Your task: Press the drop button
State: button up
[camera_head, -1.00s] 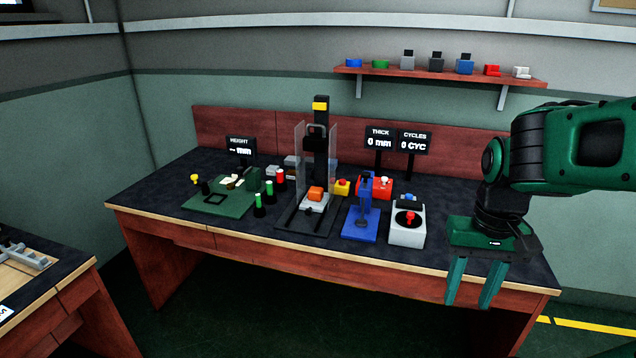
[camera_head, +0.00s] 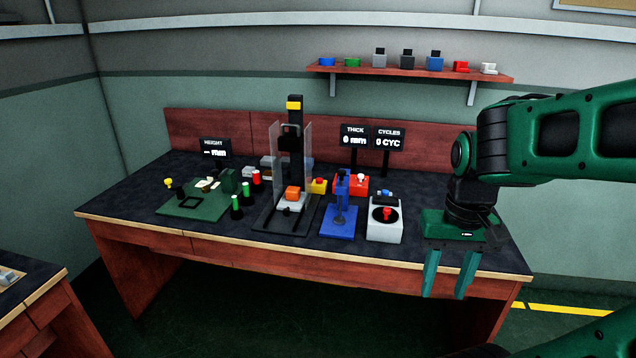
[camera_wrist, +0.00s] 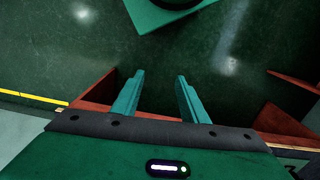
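A drop tower (camera_head: 295,135) with a black column and clear side panels stands mid-table, with an orange block (camera_head: 292,194) on its grey base. A yellow box with a red button (camera_head: 319,185) sits just right of it. A red box with a white knob (camera_head: 360,183) is further right, behind a blue press (camera_head: 340,212). No label tells which one is the drop button. My gripper (camera_head: 446,288) is open and empty, pointing down in front of the table's right front edge, apart from all devices. The wrist view shows its parted fingers (camera_wrist: 160,80) above the green floor.
A grey box with a red knob (camera_head: 386,215) stands between the blue press and my gripper. A green fixture (camera_head: 196,205) and several green and red cylinders are left of the tower. Display signs (camera_head: 371,138) stand behind. A second table (camera_head: 30,295) is at lower left.

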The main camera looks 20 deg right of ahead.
grip_shut()
dwell(1.5)
